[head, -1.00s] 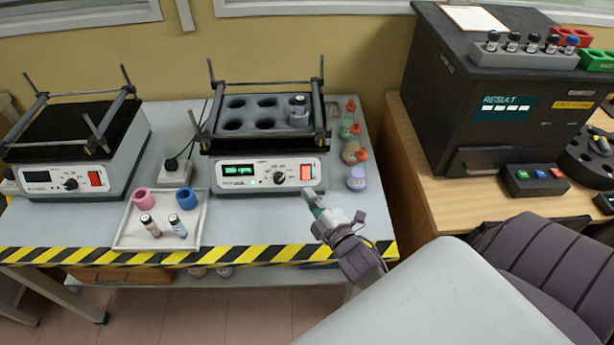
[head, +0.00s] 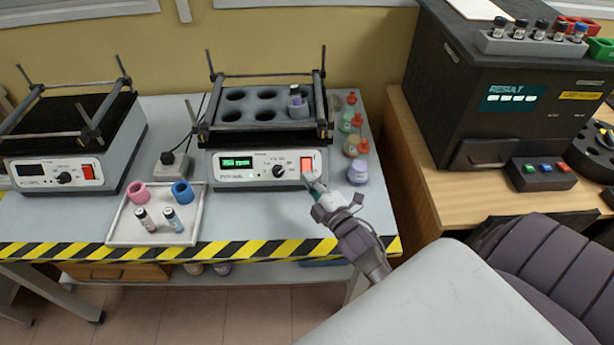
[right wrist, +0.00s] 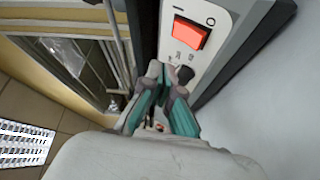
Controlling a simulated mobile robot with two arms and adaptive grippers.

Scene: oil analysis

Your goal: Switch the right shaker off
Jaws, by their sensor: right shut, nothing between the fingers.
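The right shaker (head: 232,184) stands on the grey table, its green display lit. Its red power switch (head: 307,164) is at the right end of the front panel. The switch also shows in the right wrist view (right wrist: 189,33), between the I and O marks. My right gripper (head: 311,181) is shut and empty, its fingertips just below the switch in the head view. In the right wrist view the fingertips (right wrist: 168,74) are close to the panel near the switch; I cannot tell whether they touch it. My left gripper is not in view.
A second shaker (head: 35,176) with a dark display stands at left. A white tray (head: 125,231) with two rings and two vials lies in front. Small bottles (head: 357,172) stand right of the right shaker. A black analyser (head: 455,80) sits on the wooden table.

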